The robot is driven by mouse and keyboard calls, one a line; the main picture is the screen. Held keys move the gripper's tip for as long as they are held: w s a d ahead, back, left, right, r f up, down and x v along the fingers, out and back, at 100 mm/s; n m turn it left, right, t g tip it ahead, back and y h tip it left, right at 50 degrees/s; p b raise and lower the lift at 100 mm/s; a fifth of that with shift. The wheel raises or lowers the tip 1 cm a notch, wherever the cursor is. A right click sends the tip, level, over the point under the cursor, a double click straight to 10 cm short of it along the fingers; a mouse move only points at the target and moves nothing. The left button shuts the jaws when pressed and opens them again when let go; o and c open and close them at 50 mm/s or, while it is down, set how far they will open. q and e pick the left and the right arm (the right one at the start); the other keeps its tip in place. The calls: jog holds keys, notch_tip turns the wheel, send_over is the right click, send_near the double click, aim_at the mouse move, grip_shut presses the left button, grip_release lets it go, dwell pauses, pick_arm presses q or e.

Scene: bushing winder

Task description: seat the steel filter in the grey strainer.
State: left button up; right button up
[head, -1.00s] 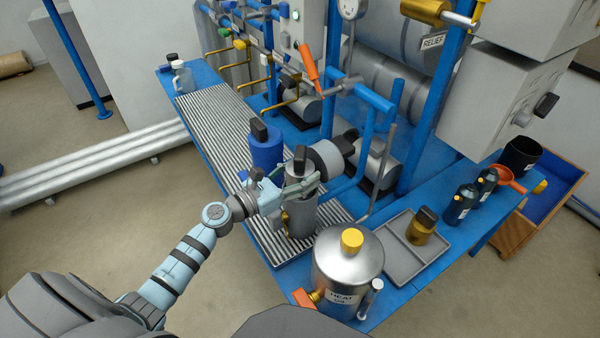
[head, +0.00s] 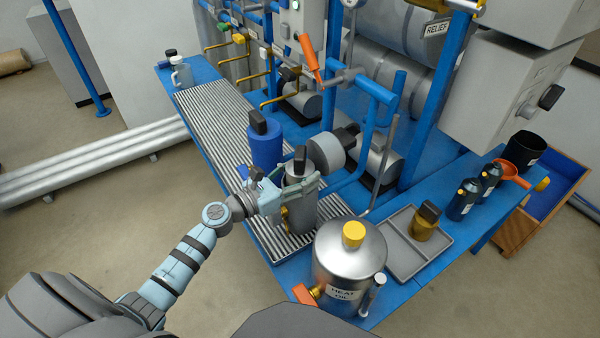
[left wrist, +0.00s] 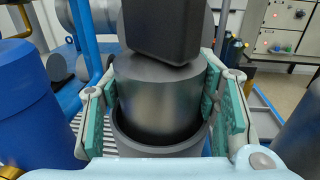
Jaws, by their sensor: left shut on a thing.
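The steel filter (left wrist: 160,100) is a dark grey cylinder with a black block handle (left wrist: 165,28) on top. In the left wrist view its lower end is inside the round mouth of the grey strainer (left wrist: 128,146), with a dark gap showing along the near rim. Its bottom is hidden, so its depth cannot be told. My left gripper (head: 295,190) is shut on the filter, with teal pads on both sides. In the head view the grey strainer (head: 302,213) stands upright on the ribbed rack under the gripper. My right gripper is not in view.
A blue strainer (head: 266,150) with a black handle stands close behind. A heat-oil can (head: 348,262) stands in front, beside a grey tray (head: 402,262) holding a brass piece (head: 424,224). Pipes and a grey drum (head: 326,153) are near. The far ribbed rack (head: 205,105) is clear.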

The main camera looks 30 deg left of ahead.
pick_arm(q)
jog(key=shift+f+b, duration=0.3)
jog(key=shift+f, duration=0.05)
jog(key=o, duration=1.3)
jog(key=shift+f, duration=0.1)
jog(key=v, duration=1.2)
